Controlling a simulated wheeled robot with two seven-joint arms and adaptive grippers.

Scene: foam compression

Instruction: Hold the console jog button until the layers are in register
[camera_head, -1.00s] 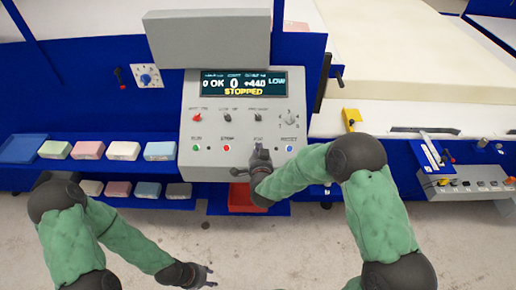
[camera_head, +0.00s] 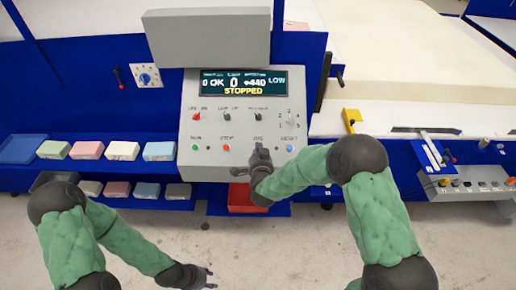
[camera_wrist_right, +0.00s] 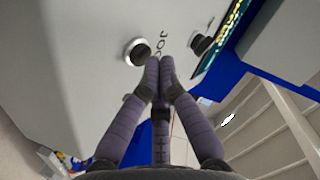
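Green, red and blue buttons (camera_head: 291,149) flank the jog position. Foam blocks (camera_head: 88,150) sit on shelves at left. A red bin (camera_head: 243,198) is below the console. A large cream foam slab (camera_head: 430,60) and a second control box (camera_head: 470,183) are at right.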

